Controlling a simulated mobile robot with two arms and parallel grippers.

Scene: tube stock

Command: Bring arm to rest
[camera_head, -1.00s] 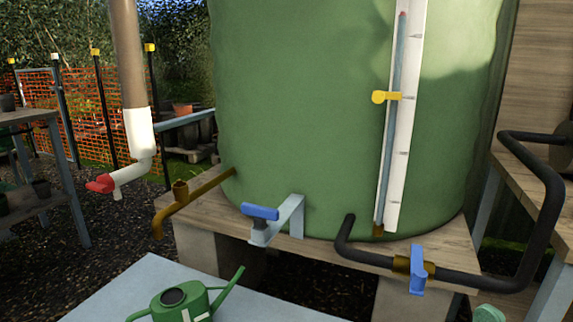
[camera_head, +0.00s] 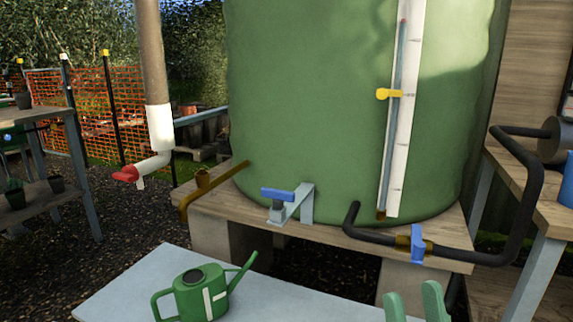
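My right gripper (camera_head: 413,294) shows at the bottom edge, right of centre, as two green fingers standing apart with nothing between them. It is below the blue-handled valve (camera_head: 418,243) on the black pipe and apart from it. The rest of my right arm is out of the picture. My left gripper is not in view. A green watering can (camera_head: 189,299) stands upright on the pale table (camera_head: 290,297), left of my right gripper.
A big green tank (camera_head: 310,110) stands on a wooden stand (camera_head: 340,229). A white downpipe with a red handle (camera_head: 126,174) hangs at left. The tabletop between can and gripper is clear.

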